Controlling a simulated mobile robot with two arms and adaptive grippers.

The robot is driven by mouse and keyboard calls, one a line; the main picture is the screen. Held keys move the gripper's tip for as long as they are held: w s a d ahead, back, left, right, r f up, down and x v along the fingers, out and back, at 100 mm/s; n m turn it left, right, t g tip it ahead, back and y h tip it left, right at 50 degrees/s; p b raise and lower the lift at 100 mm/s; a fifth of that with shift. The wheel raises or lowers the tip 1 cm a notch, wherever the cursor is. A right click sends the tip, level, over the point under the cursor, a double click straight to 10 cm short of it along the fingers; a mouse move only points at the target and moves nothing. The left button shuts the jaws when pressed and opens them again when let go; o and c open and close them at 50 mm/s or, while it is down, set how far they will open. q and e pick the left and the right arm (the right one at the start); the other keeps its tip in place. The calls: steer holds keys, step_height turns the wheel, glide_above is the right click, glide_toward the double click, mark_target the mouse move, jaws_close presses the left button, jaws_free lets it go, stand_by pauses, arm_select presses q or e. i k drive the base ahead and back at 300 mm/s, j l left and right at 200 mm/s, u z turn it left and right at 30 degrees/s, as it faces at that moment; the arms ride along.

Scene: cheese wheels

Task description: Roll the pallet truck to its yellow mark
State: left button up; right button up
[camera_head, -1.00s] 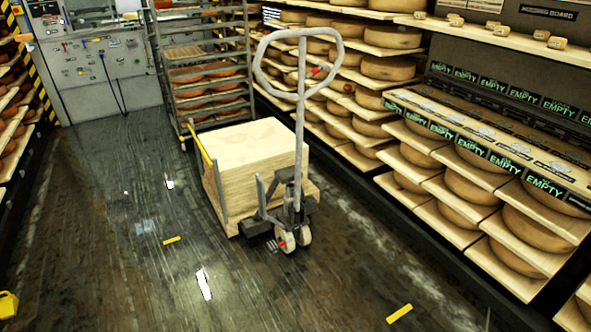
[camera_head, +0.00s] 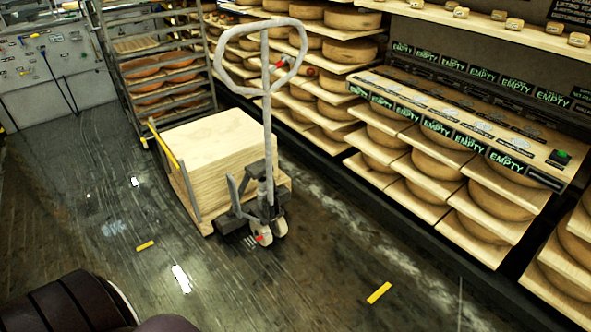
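The pallet truck (camera_head: 259,211) stands on the dark floor in the middle of the view, with its grey loop handle (camera_head: 263,88) upright. It carries a stack of pale boards (camera_head: 222,150). One short yellow floor mark (camera_head: 379,292) lies to the right and nearer to me, apart from the truck. Another yellow mark (camera_head: 145,246) lies to the left of the truck. I cannot tell which mark is the truck's. Neither gripper is in view. Dark rounded parts at the bottom left look like my own arm.
Shelves of cheese wheels (camera_head: 437,177) line the right side, with a ledge of EMPTY labels (camera_head: 480,133). A wheeled rack (camera_head: 165,75) stands close behind the truck. The floor (camera_head: 300,285) in front of and left of the truck is mostly clear.

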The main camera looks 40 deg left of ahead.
mark_target(270, 219)
steer(key=i+j+z, duration=0.1)
steer(key=j+z, duration=0.2)
steer(key=j, duration=0.95)
steer(key=j+z, duration=0.3)
steer(key=j, duration=1)
